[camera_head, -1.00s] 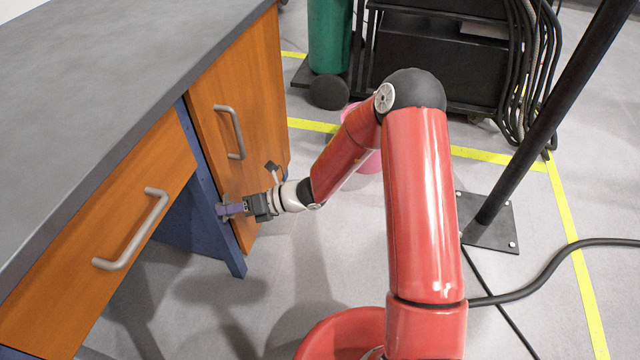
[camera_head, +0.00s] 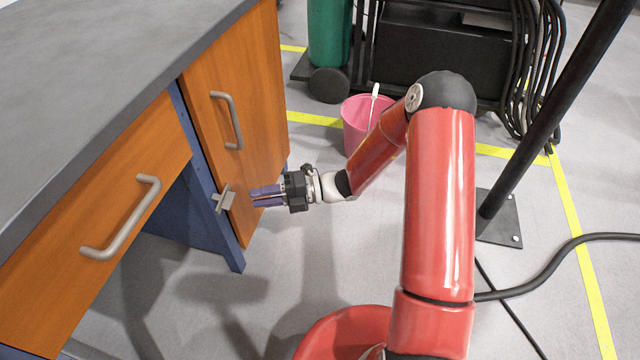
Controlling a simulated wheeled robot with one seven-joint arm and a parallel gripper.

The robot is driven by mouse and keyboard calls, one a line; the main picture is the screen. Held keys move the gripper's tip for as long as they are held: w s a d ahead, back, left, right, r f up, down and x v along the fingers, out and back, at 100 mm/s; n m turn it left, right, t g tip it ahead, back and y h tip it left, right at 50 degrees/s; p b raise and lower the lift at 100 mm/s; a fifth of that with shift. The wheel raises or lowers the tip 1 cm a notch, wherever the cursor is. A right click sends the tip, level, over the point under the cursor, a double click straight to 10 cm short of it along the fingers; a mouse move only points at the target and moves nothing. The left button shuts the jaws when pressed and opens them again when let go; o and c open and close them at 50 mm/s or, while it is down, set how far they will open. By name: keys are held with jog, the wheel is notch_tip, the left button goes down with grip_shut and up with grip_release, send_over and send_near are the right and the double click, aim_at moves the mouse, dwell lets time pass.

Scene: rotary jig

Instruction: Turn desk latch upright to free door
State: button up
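The desk latch (camera_head: 224,199) is a small grey metal piece on the blue desk frame, beside the lower left edge of the orange wooden door (camera_head: 255,75). Its longer part looks near upright with a slight tilt; its exact angle is hard to tell at this size. The door looks shut and has a grey bar handle (camera_head: 228,120). My gripper (camera_head: 257,196) is to the right of the latch, clear of it, pointing left at it. Its two purple fingers show a narrow gap with nothing between them.
A drawer (camera_head: 95,205) with a protruding handle (camera_head: 125,220) is at the left under the grey desktop (camera_head: 90,70). A pink bucket (camera_head: 362,130) stands behind my arm. A black pole (camera_head: 550,110) and cables are at the right. Floor right of the door is open.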

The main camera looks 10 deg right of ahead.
jog(key=s+d+r+n+h+p, duration=0.2)
jog(key=s+d+r+n+h, duration=0.3)
jog(key=r+n, duration=0.4)
jog(key=s+d+r+n+h+p, duration=0.2)
jog(key=s+d+r+n+h, duration=0.4)
jog(key=n, duration=0.9)
jog(key=shift+s+d+r+h, duration=0.2)
jog(key=shift+s+r+h, duration=0.7)
jog(key=shift+s+r, duration=0.8)
jog(key=shift+w+r, duration=0.1)
